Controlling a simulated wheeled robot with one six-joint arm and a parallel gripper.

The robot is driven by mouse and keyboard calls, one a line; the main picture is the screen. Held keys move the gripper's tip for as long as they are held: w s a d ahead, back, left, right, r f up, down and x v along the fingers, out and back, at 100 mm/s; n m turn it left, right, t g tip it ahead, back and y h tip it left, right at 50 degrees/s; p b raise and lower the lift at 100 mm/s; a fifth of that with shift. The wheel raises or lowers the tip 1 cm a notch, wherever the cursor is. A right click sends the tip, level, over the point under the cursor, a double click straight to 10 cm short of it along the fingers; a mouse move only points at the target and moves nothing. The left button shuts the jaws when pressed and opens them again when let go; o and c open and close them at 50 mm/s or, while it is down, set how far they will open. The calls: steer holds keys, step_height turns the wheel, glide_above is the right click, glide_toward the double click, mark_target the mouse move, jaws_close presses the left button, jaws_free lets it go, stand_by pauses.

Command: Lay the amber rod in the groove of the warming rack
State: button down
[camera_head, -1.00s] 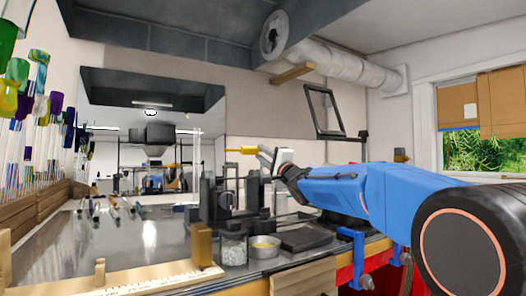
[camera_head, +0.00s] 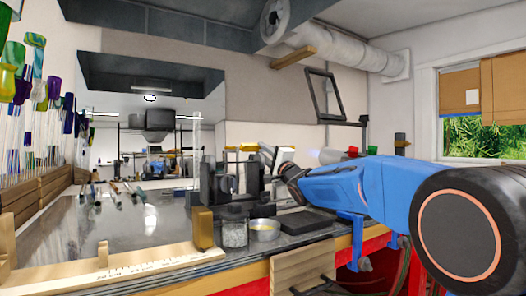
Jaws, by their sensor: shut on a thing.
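The amber rod (camera_head: 239,147) shows as a short yellow piece, roughly level, just left of my gripper (camera_head: 268,156). My gripper is shut on it and holds it above the workbench, at the height of the tops of the black upright posts (camera_head: 209,185). The rod's right end is hidden by the fingers. The posts stand below and around the rod in the picture; I cannot tell the depth between them. I cannot make out for sure which piece is the warming rack, and no groove is clearly visible.
A glass jar (camera_head: 234,233), a metal bowl with yellow contents (camera_head: 265,229) and a dark flat block (camera_head: 304,222) stand near the bench front. A wooden ruler rail (camera_head: 150,265) runs along the front left. Several coloured rods stand at the far left.

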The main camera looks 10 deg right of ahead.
steer(key=c, duration=1.5)
jaws_free()
steer(key=shift+o, duration=0.2)
steer(key=v, duration=1.2)
